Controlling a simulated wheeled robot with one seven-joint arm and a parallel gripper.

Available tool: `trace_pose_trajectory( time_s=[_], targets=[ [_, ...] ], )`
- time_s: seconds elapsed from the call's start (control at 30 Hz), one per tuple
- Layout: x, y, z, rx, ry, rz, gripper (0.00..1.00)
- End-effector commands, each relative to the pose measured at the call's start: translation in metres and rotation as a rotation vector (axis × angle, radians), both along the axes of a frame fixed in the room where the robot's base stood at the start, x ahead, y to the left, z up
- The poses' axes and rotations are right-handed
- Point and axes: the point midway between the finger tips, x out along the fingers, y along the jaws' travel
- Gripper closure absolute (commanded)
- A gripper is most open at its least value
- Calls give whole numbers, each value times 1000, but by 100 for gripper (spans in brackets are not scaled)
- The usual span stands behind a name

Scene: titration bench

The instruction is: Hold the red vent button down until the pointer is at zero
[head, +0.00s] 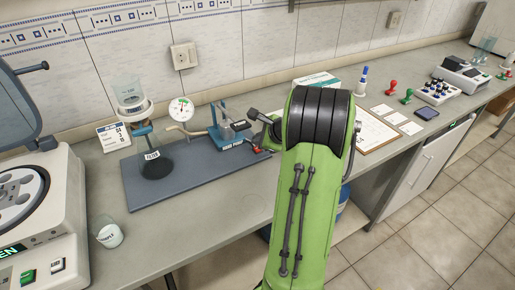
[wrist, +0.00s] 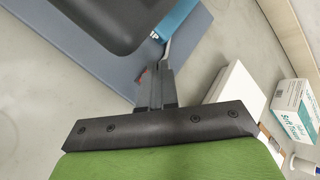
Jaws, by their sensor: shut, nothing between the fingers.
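The vacuum hand pump (head: 226,130), blue and grey, stands on the blue-grey mat (head: 185,191). A red part (head: 257,149), probably the vent button, shows at its right front end.
A dark flask (head: 155,165) with a filter funnel (head: 131,104) stands left of the pump, joined by a tan hose (head: 188,131). A small labelled beaker (head: 108,233) stands at front left.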

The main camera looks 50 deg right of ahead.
Motion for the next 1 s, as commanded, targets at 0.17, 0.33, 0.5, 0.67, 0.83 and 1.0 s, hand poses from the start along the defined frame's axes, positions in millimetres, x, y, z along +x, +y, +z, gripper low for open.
trace_pose_trajectory(
  time_s=[0.17,0.33,0.5,0.67,0.83,1.0],
  targets=[
    [0,0,0,0,0,0,100],
    [0,0,0,0,0,0,100],
    [0,0,0,0,0,0,100],
    [0,0,0,0,0,0,100],
    [0,0,-1,0,0,0,100],
    [0,0,-8,1,1,1,100]
  ],
)
